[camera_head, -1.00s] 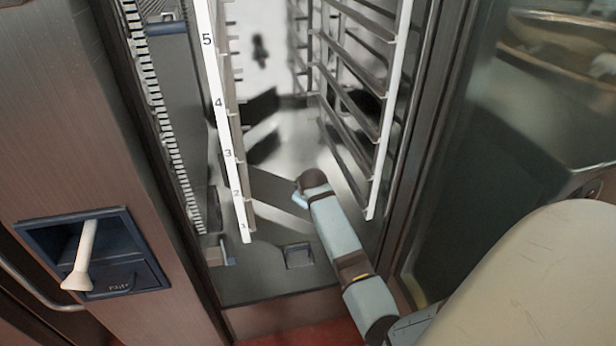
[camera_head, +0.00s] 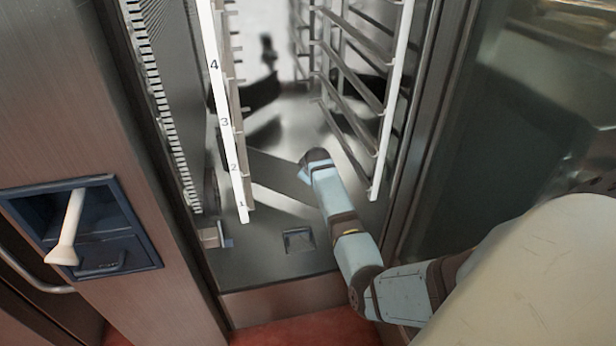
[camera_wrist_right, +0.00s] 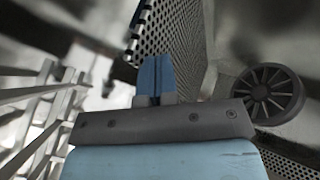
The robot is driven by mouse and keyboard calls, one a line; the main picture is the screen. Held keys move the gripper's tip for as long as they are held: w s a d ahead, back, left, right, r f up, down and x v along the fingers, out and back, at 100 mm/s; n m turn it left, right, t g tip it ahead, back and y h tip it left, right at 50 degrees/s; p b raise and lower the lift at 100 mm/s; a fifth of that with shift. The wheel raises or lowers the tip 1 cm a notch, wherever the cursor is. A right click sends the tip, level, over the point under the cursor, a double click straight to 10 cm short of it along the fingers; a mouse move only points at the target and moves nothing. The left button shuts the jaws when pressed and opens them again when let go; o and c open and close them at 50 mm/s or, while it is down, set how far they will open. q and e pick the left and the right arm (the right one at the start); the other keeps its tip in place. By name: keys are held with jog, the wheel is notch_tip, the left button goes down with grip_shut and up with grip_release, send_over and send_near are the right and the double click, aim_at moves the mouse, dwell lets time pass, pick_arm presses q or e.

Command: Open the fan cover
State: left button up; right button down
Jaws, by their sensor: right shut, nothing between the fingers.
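The fan cover, a perforated metal panel (camera_wrist_right: 165,30), stands at the top middle of the right wrist view. A dark round fan wheel (camera_wrist_right: 266,94) shows uncovered to its right. In the head view the cover seems to be the dark panel (camera_head: 180,70) along the oven's left inner side. My right gripper (camera_wrist_right: 154,78) is shut and empty, its blue fingertips in front of the perforated panel; I cannot tell whether they touch. In the head view my right arm reaches into the oven, with its gripper mostly hidden by the wrist. My left gripper is not in view.
A white rack rail with numbers (camera_head: 229,135) stands left of the arm, and another rack side (camera_head: 381,120) stands to its right. A white door handle (camera_head: 68,230) sits at left; a glass door (camera_head: 490,150) stands at right.

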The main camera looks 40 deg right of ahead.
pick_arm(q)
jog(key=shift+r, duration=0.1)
pick_arm(e)
jog(key=shift+d, duration=0.1)
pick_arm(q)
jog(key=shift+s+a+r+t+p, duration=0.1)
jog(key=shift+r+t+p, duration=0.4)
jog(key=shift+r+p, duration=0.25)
pick_arm(e)
jog(key=shift+n+y, duration=0.4)
jog(key=shift+n, duration=0.3)
jog(key=d, duration=0.1)
jog(key=w+d, duration=0.1)
jog(key=d, duration=0.2)
jog(key=shift+w+d, duration=0.25)
jog(key=shift+w, duration=0.05)
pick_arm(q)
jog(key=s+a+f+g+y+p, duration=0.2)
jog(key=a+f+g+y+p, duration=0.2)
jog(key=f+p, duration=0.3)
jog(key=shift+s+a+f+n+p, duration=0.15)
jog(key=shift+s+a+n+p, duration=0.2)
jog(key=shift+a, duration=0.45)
pick_arm(e)
jog(key=s+a+r, duration=0.6)
jog(key=s+r, duration=0.1)
jog(key=r, duration=0.1)
jog(key=shift+a, duration=0.15)
